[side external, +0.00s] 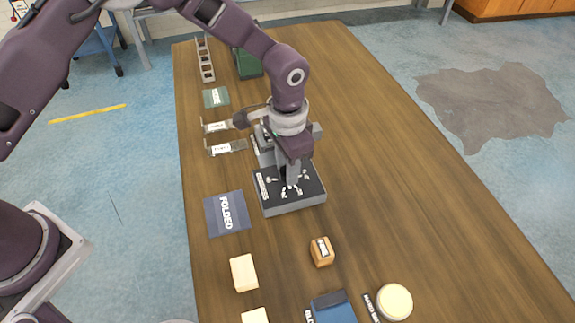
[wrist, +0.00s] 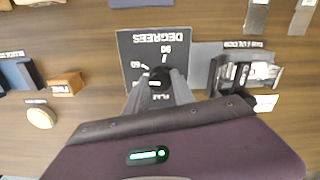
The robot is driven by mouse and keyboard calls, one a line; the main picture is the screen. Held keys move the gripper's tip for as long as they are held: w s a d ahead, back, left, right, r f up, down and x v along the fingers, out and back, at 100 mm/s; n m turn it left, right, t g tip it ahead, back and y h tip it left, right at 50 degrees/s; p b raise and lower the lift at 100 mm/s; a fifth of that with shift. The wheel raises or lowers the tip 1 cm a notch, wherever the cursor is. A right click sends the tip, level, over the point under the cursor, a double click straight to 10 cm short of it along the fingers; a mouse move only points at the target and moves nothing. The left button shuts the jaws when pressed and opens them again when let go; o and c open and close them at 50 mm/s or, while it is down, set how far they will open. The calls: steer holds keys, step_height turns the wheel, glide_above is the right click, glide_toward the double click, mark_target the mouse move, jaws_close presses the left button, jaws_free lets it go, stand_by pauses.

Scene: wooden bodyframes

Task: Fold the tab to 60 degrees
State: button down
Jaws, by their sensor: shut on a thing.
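The angle board (side external: 308,198) has a dark top with white marks on a grey base, and my gripper (side external: 291,181) points down over it. In the wrist view the board (wrist: 131,47) reads "DEGREES" with 60 and 90 marks, upside down. My gripper (wrist: 160,84) is shut on a small dark piece, which I take to be the tab (wrist: 158,75), close to those marks. The fingers hide most of it, so I cannot read its angle. A grey block fixture (wrist: 201,65) stands right beside the board in the wrist view.
Labelled strips (side external: 238,145), a green mat (side external: 216,97) and a rack (side external: 205,60) lie farther back. Wooden blocks (side external: 244,272), a labelled brown block (side external: 321,252) and a round pad (side external: 395,302) lie in front. The table's right side is clear.

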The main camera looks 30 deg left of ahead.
steer(key=m, duration=0.5)
steer(key=shift+m, duration=0.3)
steer(key=shift+r, duration=0.1)
stand_by(0.4)
steer(key=c, duration=1.1)
jaws_free()
steer(key=shift+o, duration=0.2)
step_height(320, 180, up, 7)
